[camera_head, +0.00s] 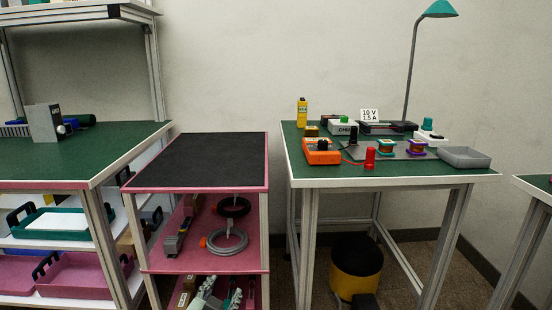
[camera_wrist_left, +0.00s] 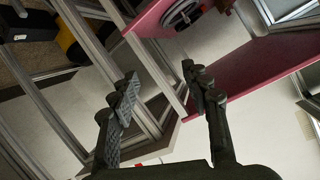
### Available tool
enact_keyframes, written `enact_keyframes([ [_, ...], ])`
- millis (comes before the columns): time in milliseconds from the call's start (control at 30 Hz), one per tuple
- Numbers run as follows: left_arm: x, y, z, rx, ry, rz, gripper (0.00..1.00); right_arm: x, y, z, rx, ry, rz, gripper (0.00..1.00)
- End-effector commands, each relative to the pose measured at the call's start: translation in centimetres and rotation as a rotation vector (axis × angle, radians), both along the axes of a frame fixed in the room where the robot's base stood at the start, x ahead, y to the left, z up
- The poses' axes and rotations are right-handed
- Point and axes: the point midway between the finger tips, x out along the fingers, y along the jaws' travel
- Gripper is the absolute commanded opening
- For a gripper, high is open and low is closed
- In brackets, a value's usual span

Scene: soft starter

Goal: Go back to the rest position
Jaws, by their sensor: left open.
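My left gripper (camera_head: 237,297) shows small and partly cut off at the bottom of the head view, in front of the lower part of the pink-shelved cart. In the left wrist view its two dark fingers (camera_wrist_left: 162,88) stand apart with nothing between them. Behind them are grey metal legs and the edge of a pink shelf (camera_wrist_left: 250,75). My right gripper is in neither view.
The cart (camera_head: 205,160) has a black top that is bare; its shelf holds coiled cables (camera_head: 226,240). A green workbench (camera_head: 450,172) with devices stands right, a yellow-and-black bin (camera_head: 356,268) beneath it. Another bench (camera_head: 100,150) is left. Bench legs stand near the gripper.

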Motion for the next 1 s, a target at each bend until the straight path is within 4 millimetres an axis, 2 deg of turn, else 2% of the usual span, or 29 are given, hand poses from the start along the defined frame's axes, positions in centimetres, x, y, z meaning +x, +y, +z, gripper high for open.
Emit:
enact_keyframes([
  [33,-2.2,1.8,-3.0,-0.01,0.09,0.039,0.48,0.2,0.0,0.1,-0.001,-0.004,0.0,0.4],
  [100,-5.4,4.1,-6.8,-0.022,0.216,0.095,0.48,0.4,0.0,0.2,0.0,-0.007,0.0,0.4],
  [167,-8.5,5.9,-9.6,-0.032,0.321,0.139,0.48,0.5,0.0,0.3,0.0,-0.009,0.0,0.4],
  [200,-10.7,7.0,-11.5,-0.037,0.392,0.169,0.48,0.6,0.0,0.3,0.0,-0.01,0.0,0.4],
  [333,-18.3,10.4,-16.2,-0.052,0.612,0.258,0.48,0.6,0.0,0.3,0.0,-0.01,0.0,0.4],
  [400,-22.1,11.7,-17.9,-0.056,0.713,0.298,0.48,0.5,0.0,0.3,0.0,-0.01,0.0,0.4],
  [500,-26.5,13.1,-19.5,-0.061,0.827,0.343,0.48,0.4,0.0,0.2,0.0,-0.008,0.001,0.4],
  [600,-29.3,13.9,-20.2,-0.064,0.897,0.368,0.48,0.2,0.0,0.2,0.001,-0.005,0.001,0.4],
  [700,-30.5,14.3,-20.5,-0.063,0.929,0.381,0.48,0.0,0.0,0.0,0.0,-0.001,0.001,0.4],
  [1000,-30.7,14.3,-20.5,-0.063,0.934,0.382,0.48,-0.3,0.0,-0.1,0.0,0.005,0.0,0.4],
])
